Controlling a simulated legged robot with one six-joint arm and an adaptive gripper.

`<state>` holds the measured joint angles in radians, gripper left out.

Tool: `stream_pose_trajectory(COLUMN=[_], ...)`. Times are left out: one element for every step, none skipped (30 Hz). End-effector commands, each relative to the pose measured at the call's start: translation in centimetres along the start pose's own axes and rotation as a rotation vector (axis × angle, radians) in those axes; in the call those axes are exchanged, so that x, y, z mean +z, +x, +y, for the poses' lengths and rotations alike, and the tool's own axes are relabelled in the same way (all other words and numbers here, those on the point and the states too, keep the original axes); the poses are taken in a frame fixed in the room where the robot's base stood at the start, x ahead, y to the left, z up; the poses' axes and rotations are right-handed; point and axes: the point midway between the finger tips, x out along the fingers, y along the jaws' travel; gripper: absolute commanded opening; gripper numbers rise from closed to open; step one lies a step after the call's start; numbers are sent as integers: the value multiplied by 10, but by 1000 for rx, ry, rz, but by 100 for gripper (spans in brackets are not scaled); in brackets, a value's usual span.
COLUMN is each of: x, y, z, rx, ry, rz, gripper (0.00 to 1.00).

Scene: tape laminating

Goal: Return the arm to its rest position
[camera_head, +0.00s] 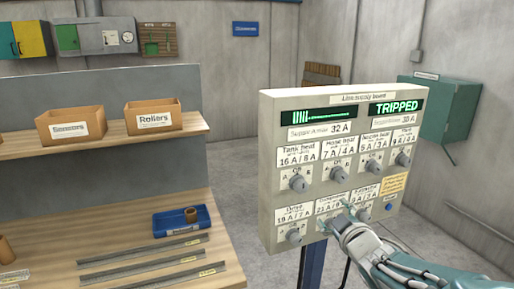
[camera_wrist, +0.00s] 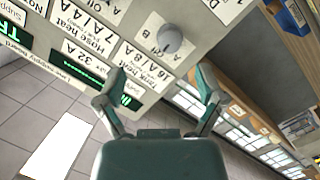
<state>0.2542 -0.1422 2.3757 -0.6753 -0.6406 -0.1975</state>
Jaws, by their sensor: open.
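My gripper (camera_head: 343,222) is at the lower middle of the line supply board (camera_head: 268,180), with my arm coming in from the lower right in the head view. In the wrist view my gripper (camera_wrist: 158,108) has its two fingers spread apart, with nothing between them. The board fills the upper left of the wrist view, tilted, with a round grey knob (camera_wrist: 170,39) beyond the fingers. The board's right display (camera_head: 397,108) reads TRIPPED. My gripper covers part of the lower row of knobs; whether it touches the board I cannot tell.
A wooden workbench (camera_head: 60,262) with metal strips and a blue tray (camera_head: 160,226) stands at the left. A shelf above holds a Rollers box (camera_head: 153,119) and another box (camera_head: 70,128). A teal cabinet (camera_head: 450,112) hangs on the right wall. Floor shows clear at the right.

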Motion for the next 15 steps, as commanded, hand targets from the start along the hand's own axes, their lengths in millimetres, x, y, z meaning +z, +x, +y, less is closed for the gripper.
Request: stream_pose_trajectory(x=[-2, 0, 2, 3, 5, 7, 8, 10, 12, 13, 14, 16, 16, 16, 17], y=[-8, -13, -20, -26, -32, -41, -48, -55, -65, -72, -80, -92, -100, -109, -121], z=[2, 2, 3, 2, 2, 0, -2, -5, -8, -12, -16, -22, -27, -32, -40], rx=[13, 20, 27, 31, 35, 37, 37, 37, 34, 30, 24, 15, 7, -3, -19], ry=[29, 51, 82, 106, 133, 168, 196, 223, 262, 291, 320, 360, 391, 422, 461], rz=[-55, -94, -145, -183, -220, -271, -307, -342, -390, -425, -460, -507, -540, -573, -619], gripper=[88, 88, 88, 88, 88, 88, 88, 88, 88, 88, 88, 88, 88, 88, 88])
